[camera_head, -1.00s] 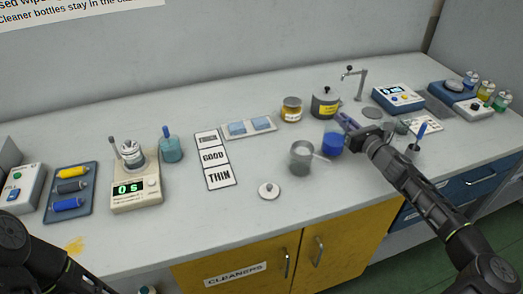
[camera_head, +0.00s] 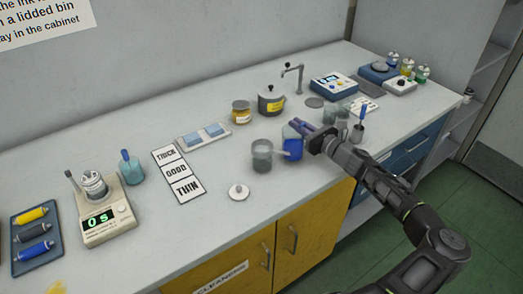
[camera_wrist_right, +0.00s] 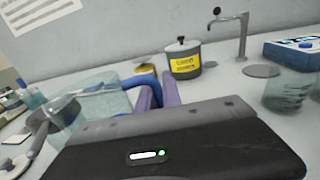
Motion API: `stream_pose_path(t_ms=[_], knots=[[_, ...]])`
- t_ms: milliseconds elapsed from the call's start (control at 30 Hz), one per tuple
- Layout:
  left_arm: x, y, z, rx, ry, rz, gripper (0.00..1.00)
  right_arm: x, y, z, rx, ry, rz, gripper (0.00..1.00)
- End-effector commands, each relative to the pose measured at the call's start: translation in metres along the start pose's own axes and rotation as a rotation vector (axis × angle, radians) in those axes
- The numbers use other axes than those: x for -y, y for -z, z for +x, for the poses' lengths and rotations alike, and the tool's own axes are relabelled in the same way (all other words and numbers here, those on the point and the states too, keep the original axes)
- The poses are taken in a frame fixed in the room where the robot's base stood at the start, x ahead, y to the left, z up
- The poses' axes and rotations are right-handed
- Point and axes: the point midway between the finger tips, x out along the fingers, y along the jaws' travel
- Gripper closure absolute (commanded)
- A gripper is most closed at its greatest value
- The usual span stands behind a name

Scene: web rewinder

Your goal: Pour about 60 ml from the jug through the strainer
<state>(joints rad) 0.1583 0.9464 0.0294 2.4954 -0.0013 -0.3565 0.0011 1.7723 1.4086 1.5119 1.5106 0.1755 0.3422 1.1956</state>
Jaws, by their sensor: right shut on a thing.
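The clear jug (camera_head: 292,148) holds blue liquid and looks roughly upright. My right gripper (camera_head: 306,128) is shut on the jug's blue handle (camera_wrist_right: 140,84), at the jug's right side. In the right wrist view, the jug's clear wall (camera_wrist_right: 95,100) is left of the purple fingers (camera_wrist_right: 160,95). Whether the jug's base touches the counter I cannot tell. Just left of the jug is a grey cup (camera_head: 262,157) with what looks like the strainer on top, its pale handle (camera_head: 281,153) pointing toward the jug. My left gripper is out of view.
A lidded grey pot (camera_head: 271,102) and an amber jar (camera_head: 241,112) stand behind. Clear beakers (camera_head: 341,122) stand right of the gripper. A timer scale (camera_head: 103,212) and viscosity cards (camera_head: 177,174) are left. The front counter is mostly clear.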

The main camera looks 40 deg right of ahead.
Motion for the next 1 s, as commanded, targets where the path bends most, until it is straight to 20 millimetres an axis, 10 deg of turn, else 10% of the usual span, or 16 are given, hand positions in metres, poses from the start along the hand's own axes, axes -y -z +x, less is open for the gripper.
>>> stream_pose_path(t_ms=[1000], knots=[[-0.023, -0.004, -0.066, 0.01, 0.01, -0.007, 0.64, -0.054, -0.093, 0.017, -0.199, 0.004, -0.594, 1.0]])
